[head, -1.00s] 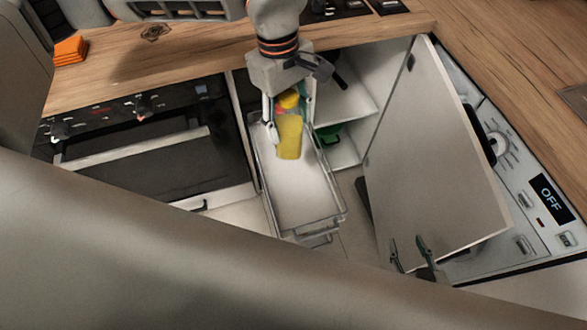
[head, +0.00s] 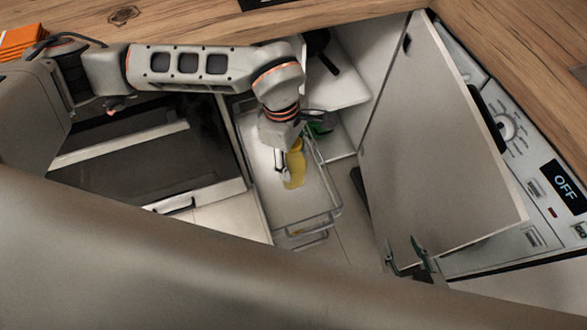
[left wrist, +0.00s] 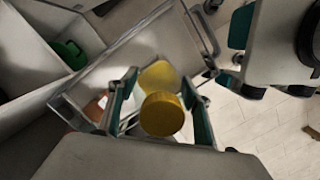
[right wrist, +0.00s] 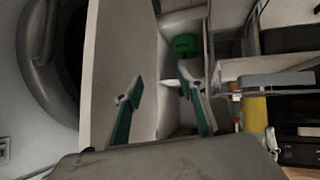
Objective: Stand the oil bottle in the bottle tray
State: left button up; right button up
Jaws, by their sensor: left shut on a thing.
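The oil bottle (head: 296,170) is yellow with a yellow cap, which shows from above in the left wrist view (left wrist: 162,114). My left gripper (head: 287,158) is shut on it. The bottle is over or inside the pulled-out bottle tray (head: 307,212), which has a pale floor and wire rails. In the right wrist view, the bottle (right wrist: 255,115) shows beside the rails. I cannot tell whether its base touches the tray floor. My right gripper (head: 410,262) is open and empty at the lower edge of the cabinet door; its fingers are apart in the right wrist view (right wrist: 160,92).
The open cabinet door (head: 430,150) stands right of the tray. A green thing (head: 320,129) and a dark pan (head: 320,45) are in the cabinet behind. The oven (head: 150,150) is to the left and a panel reading OFF (head: 565,187) to the right. The tray's front part is clear.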

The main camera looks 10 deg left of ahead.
aim_at(293, 173)
pick_arm(q)
notch_tip(293, 173, down, 3)
jog(key=shift+r, duration=0.15)
jog(key=shift+f+b, duration=0.3)
notch_tip(293, 173, down, 4)
jog(key=shift+f+b, duration=0.1)
jog(key=shift+b, duration=0.4)
pick_arm(e)
jog(key=shift+w+a+r, duration=0.2)
jog(key=shift+w+a, duration=0.05)
jog(key=shift+a, duration=0.15)
pick_arm(q)
jog(key=o, duration=1.6)
jog(key=shift+f, duration=0.1)
pick_arm(e)
jog(key=shift+f, duration=0.15)
jog(key=shift+d, duration=0.1)
